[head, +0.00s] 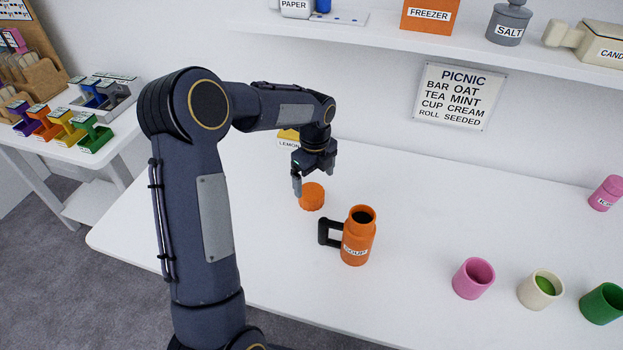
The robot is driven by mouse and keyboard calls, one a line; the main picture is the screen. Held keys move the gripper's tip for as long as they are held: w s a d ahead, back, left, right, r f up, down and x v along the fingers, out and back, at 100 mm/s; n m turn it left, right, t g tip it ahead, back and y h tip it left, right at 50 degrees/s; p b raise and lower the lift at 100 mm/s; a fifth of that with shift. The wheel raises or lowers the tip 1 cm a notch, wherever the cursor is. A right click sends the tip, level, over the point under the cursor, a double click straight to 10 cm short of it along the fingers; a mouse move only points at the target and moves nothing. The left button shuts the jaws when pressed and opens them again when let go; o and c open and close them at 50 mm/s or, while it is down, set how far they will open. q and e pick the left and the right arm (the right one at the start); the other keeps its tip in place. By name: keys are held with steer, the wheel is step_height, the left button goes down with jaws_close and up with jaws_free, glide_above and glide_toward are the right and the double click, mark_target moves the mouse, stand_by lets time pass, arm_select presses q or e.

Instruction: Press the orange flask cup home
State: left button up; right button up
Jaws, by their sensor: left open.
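The orange flask (358,237) stands upright on the white table, with a black handle on its left, a label reading SOUP and a dark open mouth. The orange flask cup (312,197), a ridged round piece, is apart from the flask, behind it and to the left. My left gripper (311,186) is directly over the cup, pointing down, with one finger beside the cup's left edge. Its jaws are open. The other finger is hard to make out, and I cannot tell whether the fingers touch the cup. My right gripper is not in view.
A pink cup (473,278), a cream cup with green contents (540,289) and a green cup (603,303) stand at the right front. A pink bottle (606,193) is at the far right. A yellow LEMON item (288,137) is behind my arm. The table's right middle is clear.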

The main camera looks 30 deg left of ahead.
mark_target(312, 192)
arm_select(q)
steer(key=f, duration=0.5)
steer(key=w+a+f+p, duration=0.1)
steer(key=f, duration=0.1)
steer(key=shift+f, duration=0.35)
steer(key=shift+c, duration=0.2)
steer(key=c, duration=1)
